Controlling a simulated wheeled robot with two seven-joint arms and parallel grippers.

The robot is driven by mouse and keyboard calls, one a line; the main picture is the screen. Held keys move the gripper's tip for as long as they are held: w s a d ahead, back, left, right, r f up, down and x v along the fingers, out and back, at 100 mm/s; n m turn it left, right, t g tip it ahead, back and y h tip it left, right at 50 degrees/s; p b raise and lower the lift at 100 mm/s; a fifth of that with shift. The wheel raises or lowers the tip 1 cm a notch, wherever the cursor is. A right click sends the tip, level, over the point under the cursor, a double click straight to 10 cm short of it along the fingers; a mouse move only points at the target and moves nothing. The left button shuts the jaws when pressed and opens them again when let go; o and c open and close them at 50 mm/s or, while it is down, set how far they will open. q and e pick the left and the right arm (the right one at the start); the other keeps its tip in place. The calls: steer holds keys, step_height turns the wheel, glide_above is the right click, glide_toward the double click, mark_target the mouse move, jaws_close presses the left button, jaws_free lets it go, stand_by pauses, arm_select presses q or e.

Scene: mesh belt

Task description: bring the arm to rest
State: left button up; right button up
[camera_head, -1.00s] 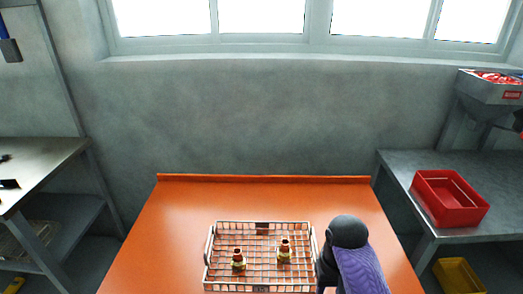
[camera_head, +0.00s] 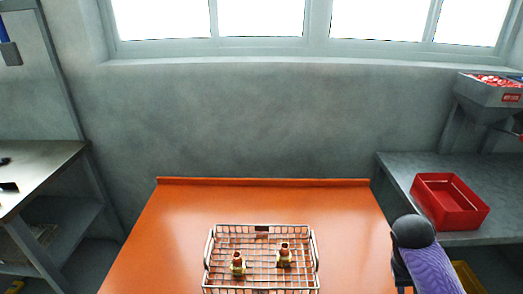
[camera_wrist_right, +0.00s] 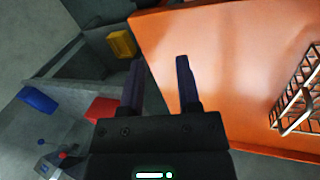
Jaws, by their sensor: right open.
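My right arm shows at the lower right of the head view, past the right edge of the orange table (camera_head: 178,215). Its gripper's fingertips are hidden there behind the wrist. In the right wrist view my right gripper (camera_wrist_right: 160,75) is open, its two dark fingers apart with nothing between them. The wire mesh basket (camera_head: 213,258) stands on the table, left of the arm, and also shows at the right of the wrist view (camera_wrist_right: 302,95). Two small brass-coloured fittings, one left (camera_head: 238,264) and one right (camera_head: 284,256), stand upright in it. My left gripper is out of view.
A red bin (camera_head: 450,203) sits on the grey side bench (camera_head: 400,165) at the right, close behind my right arm. A yellow bin (camera_head: 466,277) is lower down. Another bench (camera_head: 45,155) stands at the left. The table's left and back are clear.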

steer(key=s+d+r+h, duration=0.1)
steer(key=d+r+h, duration=0.15)
steer(key=d, duration=0.45)
steer(key=s+d+f+n, duration=0.1)
steer(key=s+d+f, duration=0.25)
steer(key=f, duration=0.45)
steer(key=s+d+f+n, duration=0.1)
steer(key=s+d+f, duration=0.1)
steer(key=s+f, duration=0.45)
steer(key=s+d+f+n+t, duration=0.1)
steer(key=s+d+f+n, duration=0.1)
steer(key=s+f, duration=0.55)
steer(key=s+d+f+n, duration=0.2)
steer(key=s+f, duration=0.2)
steer(key=s, duration=0.6)
steer(key=s+a+f+y, duration=0.1)
steer(key=s+a+f, duration=0.1)
steer(key=s, duration=0.3)
steer(key=a+f+y, duration=0.2)
steer(key=a+f, duration=0.1)
steer(key=a, duration=1)
steer(key=s+a+f+m+y+b, duration=0.1)
steer(key=a+f+y, duration=0.2)
steer(key=a, duration=1)
steer(key=shift+s+a+f, duration=0.2)
steer(key=shift+s+f, duration=0.05)
steer(key=shift+f, duration=0.35)
